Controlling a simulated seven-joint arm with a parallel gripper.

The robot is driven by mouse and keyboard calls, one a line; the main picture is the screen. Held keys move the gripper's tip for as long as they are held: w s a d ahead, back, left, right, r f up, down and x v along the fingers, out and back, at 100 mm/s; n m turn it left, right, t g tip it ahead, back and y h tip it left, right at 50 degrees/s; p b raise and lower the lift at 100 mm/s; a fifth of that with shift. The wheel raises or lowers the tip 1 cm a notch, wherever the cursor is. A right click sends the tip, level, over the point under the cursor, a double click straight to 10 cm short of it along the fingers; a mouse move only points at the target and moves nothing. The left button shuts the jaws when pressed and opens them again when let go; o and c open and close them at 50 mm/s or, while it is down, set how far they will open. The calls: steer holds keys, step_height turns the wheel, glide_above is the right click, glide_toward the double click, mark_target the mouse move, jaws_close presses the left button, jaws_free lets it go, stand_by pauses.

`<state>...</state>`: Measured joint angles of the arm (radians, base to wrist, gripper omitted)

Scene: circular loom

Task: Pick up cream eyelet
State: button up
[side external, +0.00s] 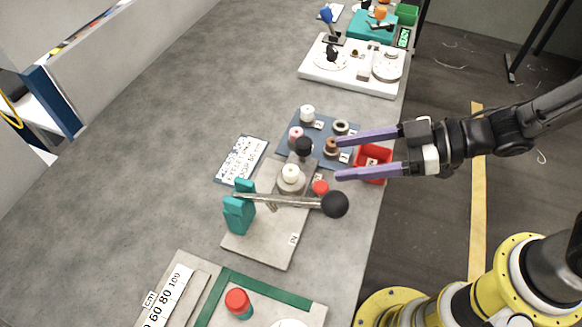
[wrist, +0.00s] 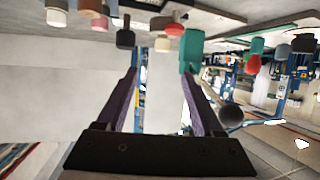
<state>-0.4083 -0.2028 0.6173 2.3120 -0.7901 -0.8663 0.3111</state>
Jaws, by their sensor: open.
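A cream, round-topped piece with a grey lower part (side external: 308,112) stands on the blue mat and looks like the cream eyelet. It also shows at the top left of the wrist view (wrist: 57,15). A similar pale piece (side external: 291,171) sits on the press base; I cannot tell for certain which is the eyelet.
The blue mat (side external: 285,128) also holds pink (side external: 296,133), brown (side external: 331,146) and dark (side external: 341,127) pieces. The press's steel lever ends in a black ball (side external: 335,204). A red bin (side external: 372,165) is by the table edge. The table left of the white text card (side external: 241,160) is clear.

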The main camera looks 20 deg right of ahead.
mark_target(275, 186)
steer(key=x, duration=0.8)
steer(key=shift+s+a+f, duration=0.2)
steer(key=shift+s+a, duration=0.05)
steer(key=shift+a, duration=0.1)
steer(key=shift+f+x, duration=0.15)
steer(key=shift+x, duration=1.25)
steer(key=shift+f+x, duration=0.1)
steer(key=shift+x, duration=1.3)
steer(key=shift+w+d, duration=0.1)
steer(key=shift+d, duration=0.1)
jaws_close()
